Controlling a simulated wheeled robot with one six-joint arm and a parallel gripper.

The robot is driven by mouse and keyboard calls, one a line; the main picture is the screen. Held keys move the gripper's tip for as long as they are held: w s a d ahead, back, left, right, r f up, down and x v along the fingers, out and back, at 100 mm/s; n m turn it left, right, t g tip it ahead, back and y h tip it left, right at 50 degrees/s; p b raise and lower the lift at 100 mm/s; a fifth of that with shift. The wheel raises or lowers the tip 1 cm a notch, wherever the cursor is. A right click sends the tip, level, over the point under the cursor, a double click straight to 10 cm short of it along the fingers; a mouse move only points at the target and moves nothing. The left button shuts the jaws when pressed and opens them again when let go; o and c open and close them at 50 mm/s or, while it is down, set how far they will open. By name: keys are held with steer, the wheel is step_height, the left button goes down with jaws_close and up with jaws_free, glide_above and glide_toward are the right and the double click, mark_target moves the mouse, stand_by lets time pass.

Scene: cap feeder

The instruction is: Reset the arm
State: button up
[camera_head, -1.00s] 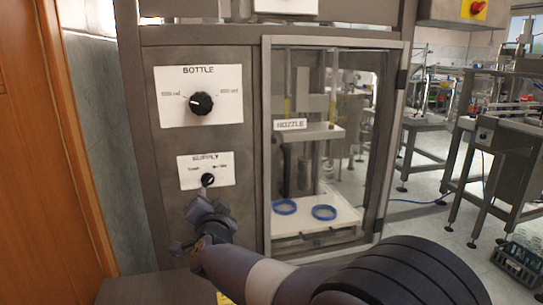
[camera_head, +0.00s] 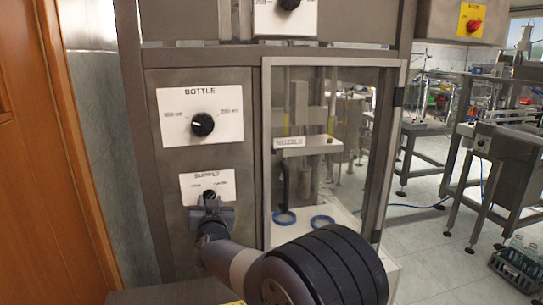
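My gripper (camera_head: 209,203) is in front of the lower part of the grey machine panel, just below the small black knob (camera_head: 210,194) on the SUPPLY plate (camera_head: 192,180). The gripper covers the lower part of that plate. I cannot tell whether it touches the knob, or whether its fingers are open. My arm reaches up to it from the lower right. The larger black BOTTLE knob (camera_head: 202,125) is on its white plate above, clear of the gripper.
Another knob (camera_head: 289,3) and a red button (camera_head: 473,25) are higher up. A wooden door (camera_head: 40,150) stands at the left.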

steer(key=n+p, duration=0.6)
steer(key=n, duration=0.1)
steer(key=n+p, duration=0.3)
steer(key=n, duration=0.1)
steer(key=shift+s+d+p, duration=0.1)
steer(key=shift+s+p, duration=0.25)
steer(key=shift+s, duration=0.05)
